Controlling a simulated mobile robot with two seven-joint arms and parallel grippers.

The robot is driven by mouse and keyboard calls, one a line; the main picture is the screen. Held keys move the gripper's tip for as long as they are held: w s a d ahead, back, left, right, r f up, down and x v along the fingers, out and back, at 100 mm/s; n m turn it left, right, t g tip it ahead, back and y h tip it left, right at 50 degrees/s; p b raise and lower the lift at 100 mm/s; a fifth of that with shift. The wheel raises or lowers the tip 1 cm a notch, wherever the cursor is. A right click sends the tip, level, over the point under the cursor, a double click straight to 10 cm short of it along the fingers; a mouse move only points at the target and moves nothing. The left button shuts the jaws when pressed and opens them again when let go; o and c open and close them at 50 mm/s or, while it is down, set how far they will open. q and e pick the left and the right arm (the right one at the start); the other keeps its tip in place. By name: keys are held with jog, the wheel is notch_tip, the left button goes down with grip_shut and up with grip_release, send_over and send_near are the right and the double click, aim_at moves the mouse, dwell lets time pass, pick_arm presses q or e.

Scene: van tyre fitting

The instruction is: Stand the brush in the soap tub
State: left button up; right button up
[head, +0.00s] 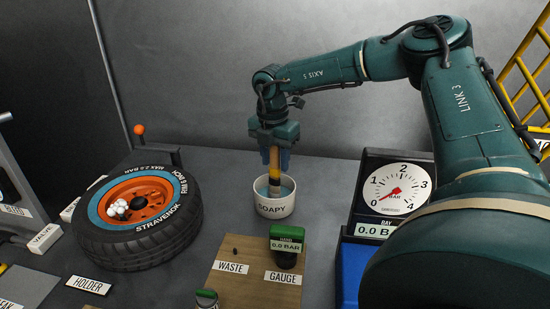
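The brush (274,172) is upright, with a yellow and wooden handle and a pale lower part that reaches down inside the tub's rim. Its lowest end is hidden by the tub's front wall, so I cannot tell whether it touches the bottom. My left gripper is not in view.
A tyre (155,240) on an orange rim lies left of the tub. A wooden board (228,285) with WASTE and GAUGE labels and a green gauge (287,240) is in front. A pressure dial (396,190) stands right. Grey surface around the tub is clear.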

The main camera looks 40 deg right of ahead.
aim_at(273, 181)
jog(key=shift+o, duration=0.5)
jog(key=shift+r, duration=0.1)
jog(key=shift+r+p, duration=0.25)
jog(key=shift+p, duration=0.2)
notch_tip(273, 181, up, 12)
jog(key=b, duration=0.2)
jog(key=shift+s+a+f, duration=0.15)
jog(key=shift+a, duration=0.3)
jog(key=shift+f, duration=0.1)
